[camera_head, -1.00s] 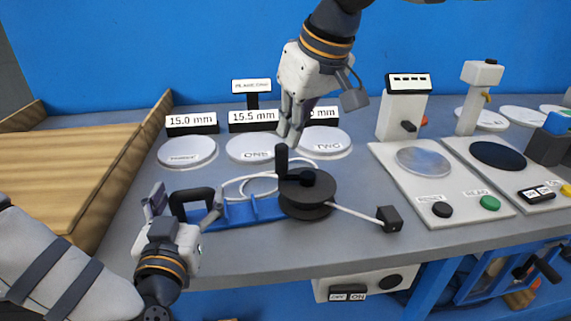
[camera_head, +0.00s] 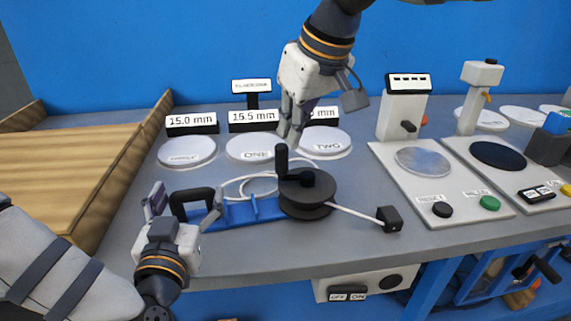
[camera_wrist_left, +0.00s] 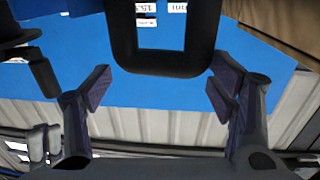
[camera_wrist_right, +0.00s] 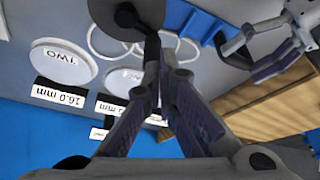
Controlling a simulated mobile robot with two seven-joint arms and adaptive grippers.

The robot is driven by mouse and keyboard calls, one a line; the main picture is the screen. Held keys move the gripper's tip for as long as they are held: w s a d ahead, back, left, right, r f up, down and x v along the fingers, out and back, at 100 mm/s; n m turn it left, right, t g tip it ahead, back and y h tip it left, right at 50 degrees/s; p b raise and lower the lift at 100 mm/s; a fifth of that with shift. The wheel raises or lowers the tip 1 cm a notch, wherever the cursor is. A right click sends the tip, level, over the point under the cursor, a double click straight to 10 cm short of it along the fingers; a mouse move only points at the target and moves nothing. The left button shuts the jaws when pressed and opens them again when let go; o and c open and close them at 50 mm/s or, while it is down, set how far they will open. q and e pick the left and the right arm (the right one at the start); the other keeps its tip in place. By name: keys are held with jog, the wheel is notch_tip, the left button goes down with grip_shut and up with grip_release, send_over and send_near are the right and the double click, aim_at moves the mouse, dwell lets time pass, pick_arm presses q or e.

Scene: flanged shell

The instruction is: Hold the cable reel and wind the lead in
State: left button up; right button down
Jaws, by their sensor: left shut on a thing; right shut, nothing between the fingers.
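The cable reel's black drum (camera_head: 306,197) sits on a blue base (camera_head: 245,210) near the table's front edge. A black upright crank knob (camera_head: 281,160) stands on the drum. A white lead (camera_head: 352,212) runs from the drum to a black block (camera_head: 389,218) on the right. My left gripper (camera_head: 186,205) is shut on the reel's black loop handle (camera_head: 178,197); the loop also shows between its fingers in the left wrist view (camera_wrist_left: 120,45). My right gripper (camera_head: 291,135) is shut and empty, its fingertips just above and behind the knob; contact is unclear.
White discs (camera_head: 188,151) with size labels lie behind the reel. A wooden tray (camera_head: 75,165) is at the left. A panel with a black and a green button (camera_head: 489,203) stands right of the black block. White cable loops (camera_head: 262,183) lie behind the base.

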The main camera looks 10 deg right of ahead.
jog(key=shift+f, duration=3.05)
jog(key=shift+w+a, duration=0.1)
